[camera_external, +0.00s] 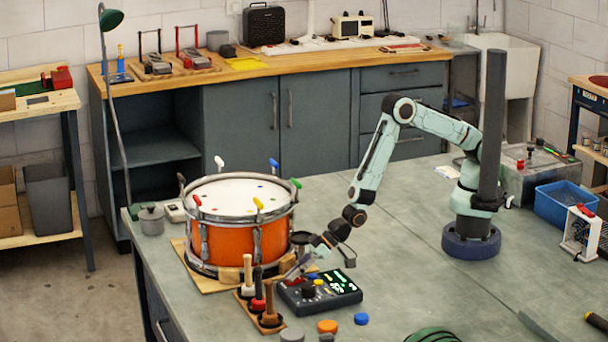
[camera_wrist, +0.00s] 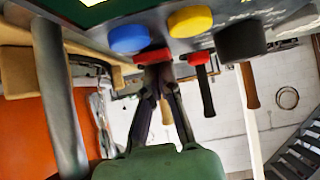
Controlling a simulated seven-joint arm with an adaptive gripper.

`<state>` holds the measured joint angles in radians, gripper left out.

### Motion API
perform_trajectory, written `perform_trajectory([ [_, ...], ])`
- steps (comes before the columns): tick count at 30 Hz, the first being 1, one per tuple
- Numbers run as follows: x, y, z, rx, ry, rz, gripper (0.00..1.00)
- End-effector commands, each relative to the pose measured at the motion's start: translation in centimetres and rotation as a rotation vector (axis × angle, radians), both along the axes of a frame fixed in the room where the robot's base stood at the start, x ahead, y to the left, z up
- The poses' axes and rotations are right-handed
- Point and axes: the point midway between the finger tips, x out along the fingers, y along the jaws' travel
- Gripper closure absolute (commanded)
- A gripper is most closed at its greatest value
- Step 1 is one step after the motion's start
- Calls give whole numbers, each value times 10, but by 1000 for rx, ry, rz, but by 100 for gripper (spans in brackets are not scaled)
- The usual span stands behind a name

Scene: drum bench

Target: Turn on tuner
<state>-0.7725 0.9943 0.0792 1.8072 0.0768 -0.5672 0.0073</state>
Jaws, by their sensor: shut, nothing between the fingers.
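The tuner is a dark box (camera_external: 346,297) on the bench in front of the orange drum. Green marks show on its face in the outside view. In the wrist view its face fills the top, with a blue button (camera_wrist: 130,38), a yellow button (camera_wrist: 190,21), a black knob (camera_wrist: 240,40) and a red button (camera_wrist: 152,57). My gripper (camera_wrist: 160,72) is shut and empty, its fingertips right at the red button. I cannot tell whether they press it. In the outside view my gripper (camera_external: 298,266) is low over the tuner's left back part.
The orange drum (camera_external: 230,240) stands close behind and left of the tuner. A wooden block with several upright handles (camera_external: 248,270) is just left of it.

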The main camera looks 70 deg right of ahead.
Motion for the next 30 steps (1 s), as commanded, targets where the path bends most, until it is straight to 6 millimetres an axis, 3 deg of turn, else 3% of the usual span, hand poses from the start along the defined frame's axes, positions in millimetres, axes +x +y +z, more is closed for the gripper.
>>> perform_trajectory([
  [20, -10, -10, 1, -3, 3, 0, 100],
  [23, -9, -9, 10, 1, 1, -1, 100],
  [28, -6, -6, 42, 6, -4, -1, 100],
  [30, -13, -14, 55, 3, -2, -1, 100],
])
